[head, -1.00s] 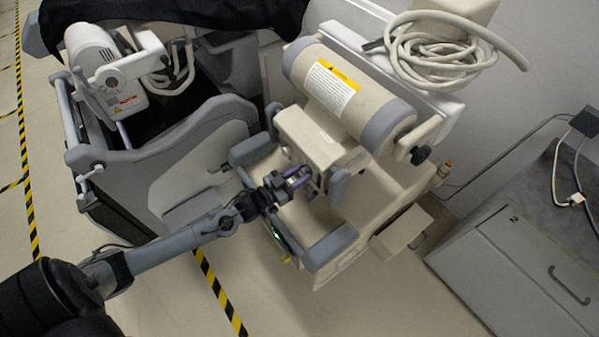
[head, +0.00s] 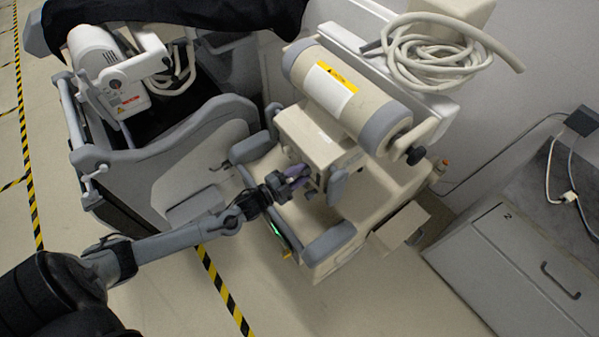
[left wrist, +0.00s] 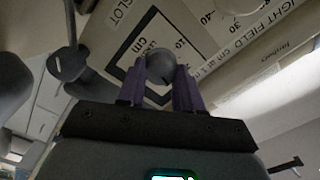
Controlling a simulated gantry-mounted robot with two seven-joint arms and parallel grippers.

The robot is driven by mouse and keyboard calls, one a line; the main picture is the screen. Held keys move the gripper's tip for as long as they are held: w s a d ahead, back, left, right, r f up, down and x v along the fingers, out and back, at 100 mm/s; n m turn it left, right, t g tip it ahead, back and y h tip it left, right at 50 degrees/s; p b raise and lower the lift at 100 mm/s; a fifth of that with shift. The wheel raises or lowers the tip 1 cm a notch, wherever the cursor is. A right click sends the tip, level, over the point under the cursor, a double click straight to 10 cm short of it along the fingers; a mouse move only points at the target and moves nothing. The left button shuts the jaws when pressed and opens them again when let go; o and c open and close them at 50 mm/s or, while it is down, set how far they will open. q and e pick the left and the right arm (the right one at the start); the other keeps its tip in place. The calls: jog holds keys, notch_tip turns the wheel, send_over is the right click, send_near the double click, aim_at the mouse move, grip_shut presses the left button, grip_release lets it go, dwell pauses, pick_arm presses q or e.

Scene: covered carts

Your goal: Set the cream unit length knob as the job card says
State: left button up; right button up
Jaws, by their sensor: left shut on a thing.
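The cream unit (head: 390,185) stands in the middle of the head view. Its box-shaped head (head: 312,140) hangs under a cream cylinder with grey ends. My left gripper (head: 299,174) reaches this box from the front left. In the left wrist view its purple fingers (left wrist: 160,85) are shut on a round dark grey knob (left wrist: 159,62), one finger on each side. A printed scale with "cm" and numbers surrounds this knob, partly hidden by fingers and knob; its pointer cannot be made out. "LIGHT FIELD" is printed to its right. My right gripper is out of view.
A second dark knob (left wrist: 68,64) sits left of the held one. A grey-and-white unit (head: 110,75) under a black cover stands at the left. A grey cabinet (head: 525,275) stands right. No job card is legible.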

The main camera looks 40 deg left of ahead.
pick_arm(q)
jog(key=m, duration=0.4)
jog(key=shift+m+p, duration=0.35)
jog(key=shift+m, duration=0.05)
jog(key=shift+m+p, duration=0.3)
jog(key=shift+m, duration=1.9)
jog(key=o, duration=1)
jog(key=shift+o, duration=0.2)
jog(key=shift+f, duration=0.1)
jog(key=v, duration=1)
jog(key=shift+s, duration=0.4)
